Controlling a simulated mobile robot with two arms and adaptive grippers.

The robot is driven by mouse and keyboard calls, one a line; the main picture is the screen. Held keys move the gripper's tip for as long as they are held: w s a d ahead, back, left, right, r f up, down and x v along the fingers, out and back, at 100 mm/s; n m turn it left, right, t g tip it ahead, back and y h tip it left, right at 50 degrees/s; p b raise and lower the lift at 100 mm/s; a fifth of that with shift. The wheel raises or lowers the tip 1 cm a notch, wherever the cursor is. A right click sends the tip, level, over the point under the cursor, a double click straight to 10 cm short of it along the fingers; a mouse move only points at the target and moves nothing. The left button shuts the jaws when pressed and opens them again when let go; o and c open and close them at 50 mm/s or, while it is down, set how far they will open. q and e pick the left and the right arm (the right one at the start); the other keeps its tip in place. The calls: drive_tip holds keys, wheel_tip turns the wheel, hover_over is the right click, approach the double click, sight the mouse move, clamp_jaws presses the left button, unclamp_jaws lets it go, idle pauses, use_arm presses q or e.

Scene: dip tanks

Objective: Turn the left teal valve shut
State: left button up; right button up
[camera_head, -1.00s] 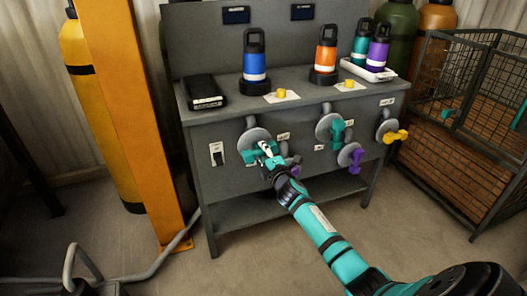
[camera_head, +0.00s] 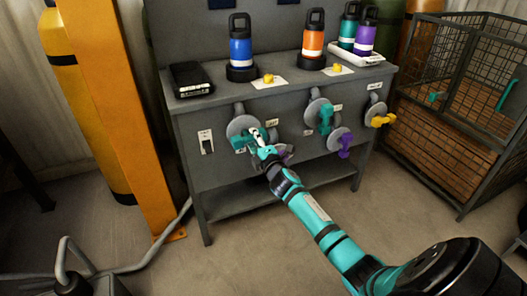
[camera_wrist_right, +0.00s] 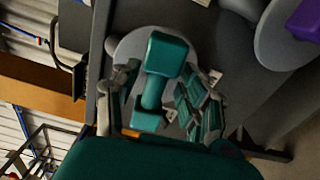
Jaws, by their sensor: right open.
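The left teal valve (camera_head: 238,143) is on the front of the grey bench, in front of a round grey disc (camera_head: 236,127). My right gripper (camera_head: 259,137) is open at the right side of its handle and hides part of it. In the right wrist view the teal handle (camera_wrist_right: 163,57) shows between the spread fingers (camera_wrist_right: 152,105), in front of the disc. I cannot tell whether the fingers touch it. A second teal valve (camera_head: 326,118) sits further right. My left gripper is not in view.
A purple valve (camera_head: 345,144) and a yellow valve (camera_head: 381,121) are further right on the bench front. Blue (camera_head: 240,50) and orange (camera_head: 313,42) bottles stand on the bench (camera_head: 215,95). An orange post (camera_head: 115,110) stands left, a wire cage (camera_head: 455,90) right.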

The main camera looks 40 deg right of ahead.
sight(249, 141)
drive_tip(key=v, duration=1)
drive_tip(key=shift+s, duration=0.3)
drive_tip(key=shift+d, duration=0.1)
drive_tip(key=s+a, duration=0.3)
drive_tip(key=s, duration=0.1)
drive_tip(key=b+x, duration=0.3)
drive_tip(key=x, duration=0.9)
drive_tip(key=shift+w+a, duration=0.15)
drive_tip(key=shift+w, duration=0.05)
drive_tip(key=b+x, duration=0.1)
drive_tip(key=x, duration=0.3)
drive_tip(key=shift+w, duration=0.4)
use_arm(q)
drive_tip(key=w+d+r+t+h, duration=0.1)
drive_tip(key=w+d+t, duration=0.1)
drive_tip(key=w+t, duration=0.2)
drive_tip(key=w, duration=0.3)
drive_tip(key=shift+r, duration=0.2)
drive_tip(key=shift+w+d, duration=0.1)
